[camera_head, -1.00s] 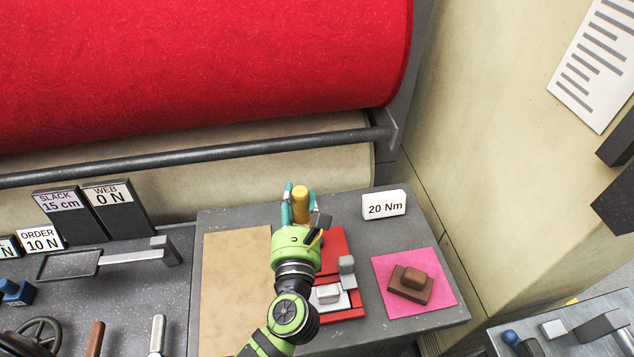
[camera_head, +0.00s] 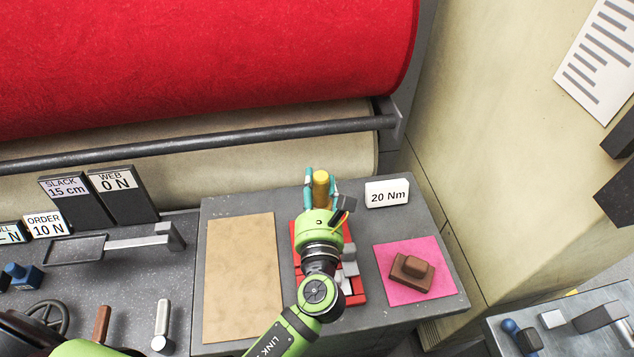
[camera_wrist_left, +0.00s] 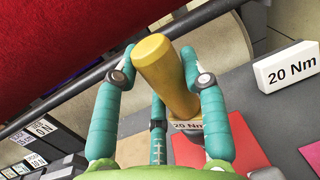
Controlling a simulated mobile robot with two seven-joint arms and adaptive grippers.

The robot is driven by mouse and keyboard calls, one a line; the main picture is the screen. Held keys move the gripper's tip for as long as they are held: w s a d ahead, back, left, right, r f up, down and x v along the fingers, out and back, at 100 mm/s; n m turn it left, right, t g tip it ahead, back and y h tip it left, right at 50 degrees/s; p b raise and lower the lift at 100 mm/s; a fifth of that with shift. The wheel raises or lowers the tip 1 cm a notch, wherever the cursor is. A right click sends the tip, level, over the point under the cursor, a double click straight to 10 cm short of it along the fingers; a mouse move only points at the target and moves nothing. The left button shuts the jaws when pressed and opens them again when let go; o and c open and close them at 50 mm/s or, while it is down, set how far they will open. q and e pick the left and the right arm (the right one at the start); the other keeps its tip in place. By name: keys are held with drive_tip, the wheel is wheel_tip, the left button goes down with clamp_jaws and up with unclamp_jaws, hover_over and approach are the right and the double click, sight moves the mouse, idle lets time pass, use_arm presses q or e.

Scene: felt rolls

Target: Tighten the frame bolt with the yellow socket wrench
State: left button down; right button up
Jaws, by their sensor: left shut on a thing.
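The yellow socket wrench (camera_head: 321,184) stands roughly upright between the teal fingers of my left gripper (camera_head: 322,178), which is shut on it. In the left wrist view the thick yellow handle (camera_wrist_left: 166,75) rises between the fingers (camera_wrist_left: 160,90) and leans up to the left. A small "20 Nm" label (camera_wrist_left: 187,126) shows at its lower end. The gripper is over the far end of a red fixture (camera_head: 358,290) on the grey bench. The wrench's socket end is hidden, and I cannot make out the frame bolt. My right gripper is not in view.
A white "20 Nm" sign (camera_head: 388,194) stands right of the gripper. A brown block (camera_head: 412,272) lies on a pink mat (camera_head: 390,296). A bare tan board (camera_head: 240,280) lies left of the fixture. A dark bar (camera_head: 200,148) runs behind, below the red felt roll (camera_head: 200,60).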

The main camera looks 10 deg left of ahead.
sight(317, 205)
use_arm(q)
drive_tip(key=shift+f+b, duration=1)
drive_tip(key=shift+f, duration=0.75)
drive_tip(key=shift+f, duration=0.5)
drive_tip(key=shift+s+f, duration=0.1)
drive_tip(key=shift+f, duration=0.35)
idle(5.3)
